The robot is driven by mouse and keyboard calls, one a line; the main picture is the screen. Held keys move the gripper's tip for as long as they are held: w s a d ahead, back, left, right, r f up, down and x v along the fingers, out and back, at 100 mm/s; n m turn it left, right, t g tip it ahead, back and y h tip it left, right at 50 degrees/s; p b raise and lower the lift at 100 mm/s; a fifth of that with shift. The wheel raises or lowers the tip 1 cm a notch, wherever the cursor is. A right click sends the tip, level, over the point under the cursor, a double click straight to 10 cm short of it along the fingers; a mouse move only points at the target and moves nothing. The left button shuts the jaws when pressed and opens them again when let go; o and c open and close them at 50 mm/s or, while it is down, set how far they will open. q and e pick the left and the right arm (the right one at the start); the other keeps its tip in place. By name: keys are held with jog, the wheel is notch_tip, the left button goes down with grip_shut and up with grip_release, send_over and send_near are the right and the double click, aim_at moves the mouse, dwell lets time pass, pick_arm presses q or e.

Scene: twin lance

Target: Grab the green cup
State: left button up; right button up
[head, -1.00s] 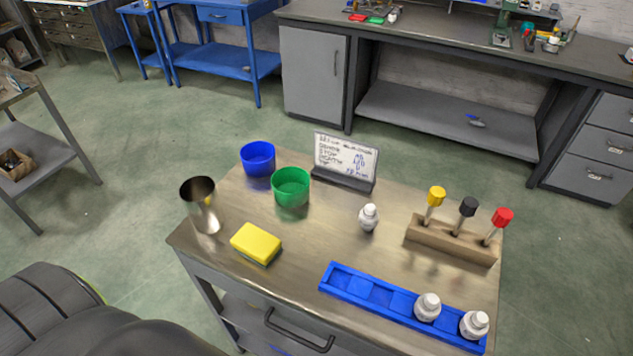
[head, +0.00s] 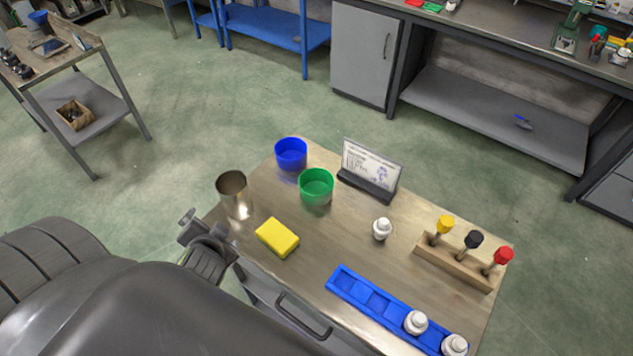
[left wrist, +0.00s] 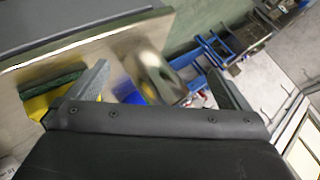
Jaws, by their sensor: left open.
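The green cup (head: 316,188) stands upright on the metal-topped table in the head view, just right of and nearer than the blue cup (head: 291,154). My left gripper (head: 212,242) is at the table's near left edge, close to the steel cup (head: 234,196) and apart from the green cup. In the left wrist view its two fingers (left wrist: 160,88) are spread wide with nothing held. The steel cup (left wrist: 155,75) shows beyond them, with a blue patch beside it. I cannot make out the green cup there. My right gripper is not in view.
A yellow sponge (head: 277,237) lies in front of the green cup. A sign (head: 371,168) stands right of it. A white bottle (head: 382,229), a wooden rack (head: 455,265) with coloured-handled tools and a blue tray (head: 365,296) with bottles sit farther right.

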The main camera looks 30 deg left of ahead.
pick_arm(q)
jog(key=w+r+m+t, duration=0.9)
jog(key=r+m+t, duration=0.2)
jog(key=r+m, duration=0.25)
jog(key=w+d+f+m+h, duration=0.35)
jog(key=d+m+h, duration=0.45)
jog(key=m, duration=0.8)
jog(key=f+m+g, duration=0.1)
jog(key=f+m, duration=0.1)
jog(key=f, duration=0.1)
jog(key=s+f+m+g+h, duration=0.1)
jog(key=f+m+g, duration=0.1)
jog(key=f+m, duration=0.1)
jog(key=f+m+g+h, duration=0.1)
jog(key=f+m+g, duration=0.1)
jog(key=f, duration=0.1)
jog(key=shift+s+a+p, duration=0.15)
jog(key=shift+s+p, duration=0.2)
jog(key=shift+w+f+m, duration=0.15)
jog(key=shift+f+m, duration=0.1)
send_near(326, 180)
jog(key=shift+w+p, duration=0.45)
jog(key=shift+w, duration=0.35)
jog(key=shift+x, duration=2.2)
jog(key=shift+s+f, duration=0.1)
jog(key=shift+s, duration=0.05)
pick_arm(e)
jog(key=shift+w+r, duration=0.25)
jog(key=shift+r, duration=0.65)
